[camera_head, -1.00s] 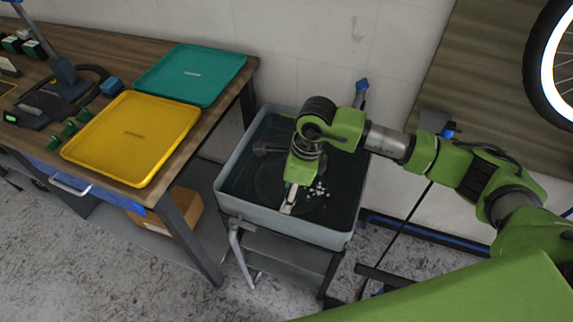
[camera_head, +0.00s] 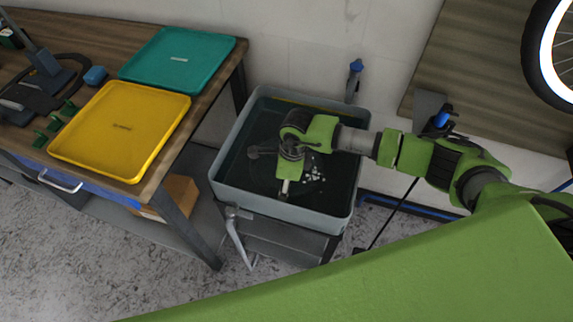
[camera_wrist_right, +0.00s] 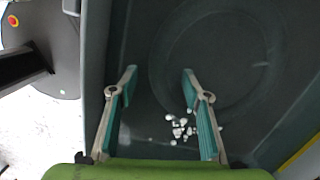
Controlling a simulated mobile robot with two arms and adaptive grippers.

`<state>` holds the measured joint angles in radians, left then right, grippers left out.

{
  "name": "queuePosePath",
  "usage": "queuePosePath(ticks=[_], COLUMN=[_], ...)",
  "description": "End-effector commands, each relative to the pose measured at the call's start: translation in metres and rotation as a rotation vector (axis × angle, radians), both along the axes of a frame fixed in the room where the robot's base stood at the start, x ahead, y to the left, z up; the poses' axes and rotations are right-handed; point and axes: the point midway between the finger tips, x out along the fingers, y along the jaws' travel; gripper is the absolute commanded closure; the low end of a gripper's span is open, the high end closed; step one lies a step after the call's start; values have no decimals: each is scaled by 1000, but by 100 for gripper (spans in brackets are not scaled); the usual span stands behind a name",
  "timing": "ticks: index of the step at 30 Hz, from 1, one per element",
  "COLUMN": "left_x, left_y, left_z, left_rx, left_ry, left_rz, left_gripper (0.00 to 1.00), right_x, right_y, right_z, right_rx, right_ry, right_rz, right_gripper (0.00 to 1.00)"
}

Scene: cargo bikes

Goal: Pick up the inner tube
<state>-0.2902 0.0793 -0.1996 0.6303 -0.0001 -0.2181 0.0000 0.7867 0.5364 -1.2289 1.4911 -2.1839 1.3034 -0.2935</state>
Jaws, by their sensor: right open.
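The inner tube (camera_wrist_right: 168,62) shows in the right wrist view as a faint dark ring in the dark interior of a grey tub (camera_head: 282,212). In the head view it is hard to make out, dark on dark and partly hidden by my right arm. My right gripper (camera_wrist_right: 159,72) is open and empty, with its fingertips near the left part of the ring. I cannot tell whether they touch it. In the head view my right gripper (camera_head: 284,190) points down inside the tub. My left gripper is in neither view.
Small white bits (camera_wrist_right: 181,127) lie in the tub by the right finger. The tub walls stand close around my gripper. A workbench at left holds a yellow tray (camera_head: 120,130) and a teal tray (camera_head: 180,58). A wheel (camera_head: 548,52) is at the upper right.

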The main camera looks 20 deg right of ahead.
Motion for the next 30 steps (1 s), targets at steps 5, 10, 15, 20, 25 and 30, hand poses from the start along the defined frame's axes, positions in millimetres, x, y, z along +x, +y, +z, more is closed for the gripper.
queuePosePath(ticks=[5, 10, 15, 20, 25, 30], left_x=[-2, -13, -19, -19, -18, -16], left_y=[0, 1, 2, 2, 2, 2], left_z=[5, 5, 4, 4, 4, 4], left_rx=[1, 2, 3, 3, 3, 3], left_ry=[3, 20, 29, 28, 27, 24], left_rz=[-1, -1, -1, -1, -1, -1], left_gripper=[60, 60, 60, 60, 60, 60], right_x=[1, 2, 2, 2, 2, 3], right_y=[3, 4, 4, 4, 4, 4], right_z=[-24, -34, -34, -34, -34, -33], right_rx=[0, 0, 0, 0, 0, 1], right_ry=[2, 1, 0, 0, 0, -1], right_rz=[-1, -1, 0, 0, 0, 0], right_gripper=[56, 56, 56, 90, 100, 100])
